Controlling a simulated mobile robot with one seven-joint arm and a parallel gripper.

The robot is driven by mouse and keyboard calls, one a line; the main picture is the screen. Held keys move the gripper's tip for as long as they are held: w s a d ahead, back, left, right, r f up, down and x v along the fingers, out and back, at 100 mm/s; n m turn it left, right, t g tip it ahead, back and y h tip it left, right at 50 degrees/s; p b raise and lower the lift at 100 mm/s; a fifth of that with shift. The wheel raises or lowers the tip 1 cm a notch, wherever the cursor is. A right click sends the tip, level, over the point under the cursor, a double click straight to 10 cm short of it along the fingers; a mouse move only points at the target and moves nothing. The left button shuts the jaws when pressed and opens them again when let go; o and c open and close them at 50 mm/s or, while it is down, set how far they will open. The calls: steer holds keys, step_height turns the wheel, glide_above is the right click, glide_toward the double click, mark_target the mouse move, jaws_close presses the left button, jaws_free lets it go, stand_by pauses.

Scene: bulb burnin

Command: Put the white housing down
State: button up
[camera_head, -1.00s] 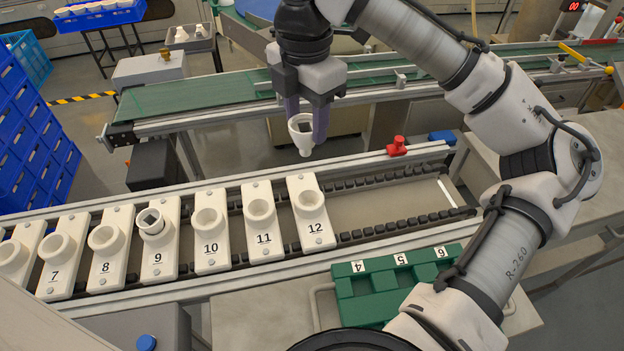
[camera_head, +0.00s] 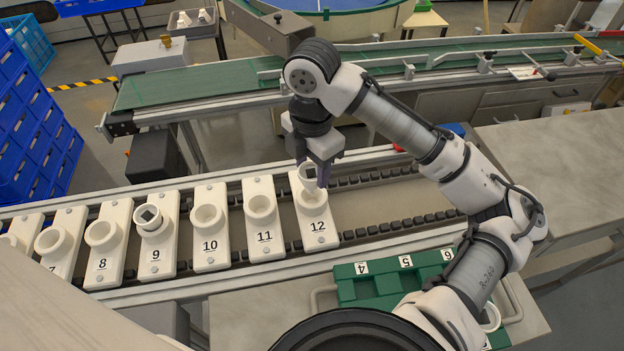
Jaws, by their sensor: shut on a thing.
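My gripper (camera_head: 318,180) is shut on the white housing (camera_head: 308,172), a small white cup with a narrower lower end. It holds the housing upright at the socket of the white plate marked 12 (camera_head: 318,238). The gripper's fingers cover part of the housing. I cannot tell whether its lower end is inside the socket or just above it. Another white housing (camera_head: 149,216) with a dark square inside sits in the socket of plate 9 (camera_head: 157,265). The sockets of plate 10 (camera_head: 211,250) and plate 11 (camera_head: 265,240) look empty.
The plates stand in a row on a roller conveyor (camera_head: 400,226). A green tray (camera_head: 362,289) lies in front, partly behind my arm, with a white ring (camera_head: 490,317) at its right. A green belt (camera_head: 190,90) runs behind. Blue crates (camera_head: 30,140) stand at left.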

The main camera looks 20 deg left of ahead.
mark_target(312, 182)
steer(key=shift+f, duration=2.25)
steer(key=shift+f, duration=0.3)
steer(key=o, duration=0.9)
steer(key=shift+r, duration=0.1)
steer(key=shift+o, duration=0.2)
step_height(312, 182, up, 12)
steer(key=shift+r, duration=0.25)
